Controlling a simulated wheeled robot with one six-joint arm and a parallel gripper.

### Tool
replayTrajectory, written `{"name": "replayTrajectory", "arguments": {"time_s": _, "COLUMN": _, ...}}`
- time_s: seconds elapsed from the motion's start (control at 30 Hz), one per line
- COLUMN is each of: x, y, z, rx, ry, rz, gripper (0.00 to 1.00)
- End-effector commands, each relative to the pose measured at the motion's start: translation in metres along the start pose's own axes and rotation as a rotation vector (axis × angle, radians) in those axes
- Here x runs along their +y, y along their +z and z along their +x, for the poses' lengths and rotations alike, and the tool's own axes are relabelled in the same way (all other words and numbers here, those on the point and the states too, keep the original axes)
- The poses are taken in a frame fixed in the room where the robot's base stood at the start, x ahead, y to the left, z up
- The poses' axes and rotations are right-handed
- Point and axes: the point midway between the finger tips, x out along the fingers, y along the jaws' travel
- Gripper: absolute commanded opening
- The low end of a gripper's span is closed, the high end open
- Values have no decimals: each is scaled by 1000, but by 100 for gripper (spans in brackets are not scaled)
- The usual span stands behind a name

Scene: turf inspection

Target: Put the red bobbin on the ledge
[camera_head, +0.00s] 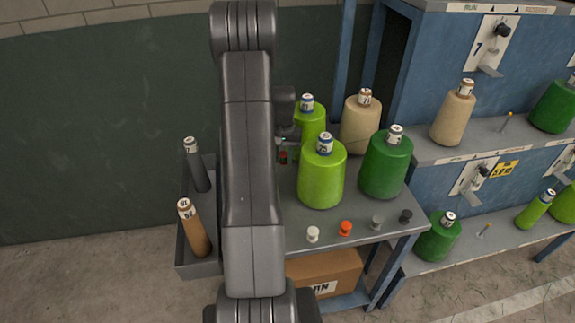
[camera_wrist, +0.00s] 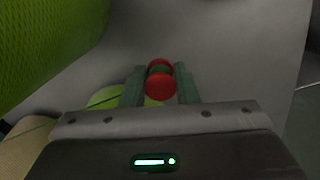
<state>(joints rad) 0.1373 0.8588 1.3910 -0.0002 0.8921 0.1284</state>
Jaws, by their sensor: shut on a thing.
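The red bobbin (camera_wrist: 160,86) sits between the two green fingers of my gripper (camera_wrist: 160,90) in the wrist view, with its red end facing the camera. My gripper is shut on it. My arm hides most of the gripper there. A grey ledge (camera_head: 470,137) runs along the blue frame at the right, with a beige and a green cone on it. I cannot tell whether this is the task's ledge.
A grey table (camera_head: 385,222) holds several large cones (camera_head: 321,178). A white bobbin (camera_head: 312,234), an orange-red bobbin (camera_head: 346,228) and two grey bobbins stand along its front edge. A side tray (camera_head: 198,267) holds two slim tubes. A cardboard box (camera_head: 325,272) sits below.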

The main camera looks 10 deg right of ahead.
Motion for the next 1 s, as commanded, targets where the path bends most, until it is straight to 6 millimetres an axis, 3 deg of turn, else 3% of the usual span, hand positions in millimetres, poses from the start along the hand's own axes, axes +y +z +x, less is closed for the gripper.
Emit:
{"name": "replayTrajectory", "arguments": {"time_s": 0.4, "x": 0, "y": 0, "z": 43, "rx": -2, "ry": 0, "rz": 0, "gripper": 6}}
{"name": "replayTrajectory", "arguments": {"time_s": 0.73, "x": 0, "y": 0, "z": 47, "rx": 1, "ry": 0, "rz": 0, "gripper": 6}}
{"name": "replayTrajectory", "arguments": {"time_s": 0.77, "x": 0, "y": 0, "z": 47, "rx": 1, "ry": 0, "rz": 0, "gripper": 29}}
{"name": "replayTrajectory", "arguments": {"time_s": 0.87, "x": 0, "y": 0, "z": 46, "rx": 1, "ry": 0, "rz": 0, "gripper": 49}}
{"name": "replayTrajectory", "arguments": {"time_s": 1.0, "x": 0, "y": 0, "z": 46, "rx": 1, "ry": 0, "rz": 0, "gripper": 49}}
